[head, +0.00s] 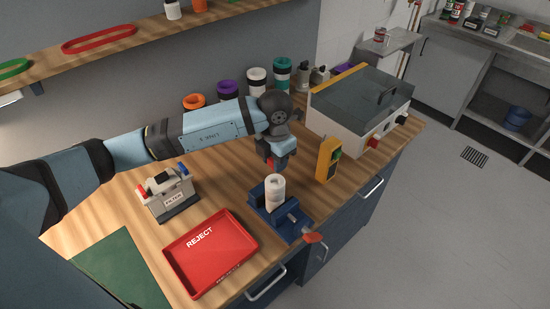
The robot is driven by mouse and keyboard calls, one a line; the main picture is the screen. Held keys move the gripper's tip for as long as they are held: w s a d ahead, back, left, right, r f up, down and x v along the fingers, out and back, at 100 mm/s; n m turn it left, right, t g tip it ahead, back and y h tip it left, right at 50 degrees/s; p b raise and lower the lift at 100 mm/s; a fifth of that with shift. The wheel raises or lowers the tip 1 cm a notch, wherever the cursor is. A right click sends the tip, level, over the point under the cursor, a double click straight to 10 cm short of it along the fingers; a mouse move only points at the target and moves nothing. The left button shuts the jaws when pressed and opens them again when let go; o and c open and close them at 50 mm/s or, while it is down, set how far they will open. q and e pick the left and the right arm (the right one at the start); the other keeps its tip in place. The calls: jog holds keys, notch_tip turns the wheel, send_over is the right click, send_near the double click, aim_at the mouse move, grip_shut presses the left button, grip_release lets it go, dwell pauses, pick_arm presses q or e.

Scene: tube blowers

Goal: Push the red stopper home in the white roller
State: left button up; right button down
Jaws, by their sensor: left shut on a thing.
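The white roller (276,188) stands upright in a blue vise (292,222) near the front edge of the bench. My left gripper (275,166) points down just above and behind the roller's top. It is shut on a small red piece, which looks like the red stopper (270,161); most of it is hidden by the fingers. I cannot tell whether the stopper touches the roller. My right gripper is not in view.
A red reject tray (211,252) and a grey filter box (167,195) lie left of the vise. A yellow box (328,160) with a green button and a lidded machine (359,107) stand to the right. Several coloured rolls line the wall.

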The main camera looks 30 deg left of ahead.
pick_arm(q)
jog(key=shift+f+b, duration=0.25)
jog(key=shift+b, duration=0.2)
notch_tip(320, 180, down, 2)
jog(key=shift+f+b, duration=0.1)
jog(key=shift+b, duration=0.75)
jog(key=shift+f+b, duration=0.55)
jog(key=shift+f, duration=0.2)
jog(key=shift+b, duration=0.3)
